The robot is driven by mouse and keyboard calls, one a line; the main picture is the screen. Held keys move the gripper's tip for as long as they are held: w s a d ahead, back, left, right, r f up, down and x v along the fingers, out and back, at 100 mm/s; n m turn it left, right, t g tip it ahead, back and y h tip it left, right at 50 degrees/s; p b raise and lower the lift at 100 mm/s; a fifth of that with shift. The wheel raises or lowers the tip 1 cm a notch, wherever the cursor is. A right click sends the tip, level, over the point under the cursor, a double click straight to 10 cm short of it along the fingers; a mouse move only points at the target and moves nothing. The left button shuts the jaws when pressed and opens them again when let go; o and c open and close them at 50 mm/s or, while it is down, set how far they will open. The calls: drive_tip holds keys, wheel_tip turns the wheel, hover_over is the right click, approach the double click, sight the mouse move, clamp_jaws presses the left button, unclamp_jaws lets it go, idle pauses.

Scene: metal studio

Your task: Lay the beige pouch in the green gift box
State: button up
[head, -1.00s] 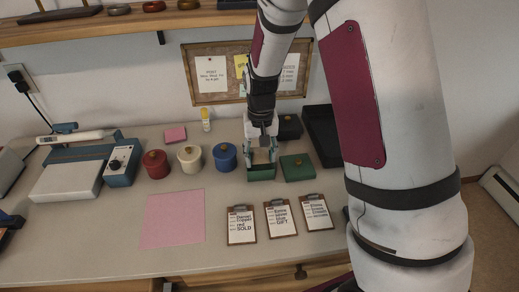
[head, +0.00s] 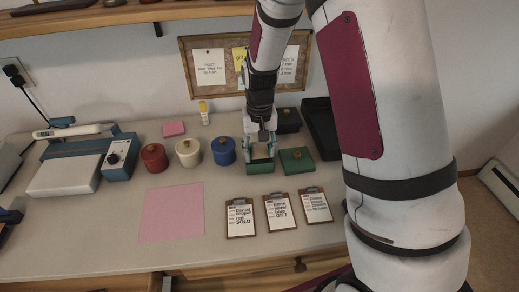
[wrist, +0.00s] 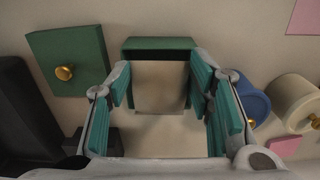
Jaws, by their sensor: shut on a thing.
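The green gift box (head: 259,169) stands open on the table; it also shows in the wrist view (wrist: 160,43). My gripper (head: 261,152) is over it, pointing down, its teal fingers around the beige pouch (wrist: 160,84). In the wrist view, the pouch fills the gap between the fingers and covers most of the box, leaving its green rim and dark inner wall visible. In the head view, a little of the pouch shows between the fingers. The pouch's lower end is hidden, so I cannot tell whether it touches the box floor.
A green lid (head: 297,161) with a gold knob lies right of the box. Blue (head: 224,151), white (head: 188,153) and red (head: 153,157) round boxes stand to the left. Black boxes (head: 288,121) are behind. Clipboards (head: 279,211) lie in front, beside a clear pink sheet (head: 172,213).

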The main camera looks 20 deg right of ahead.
drive_tip(key=shift+f, duration=0.6)
idle(0.3)
drive_tip(key=o, duration=1)
drive_tip(key=shift+r, duration=0.15)
wheel_tip(320, 180, up, 12)
drive_tip(key=shift+f, duration=0.1)
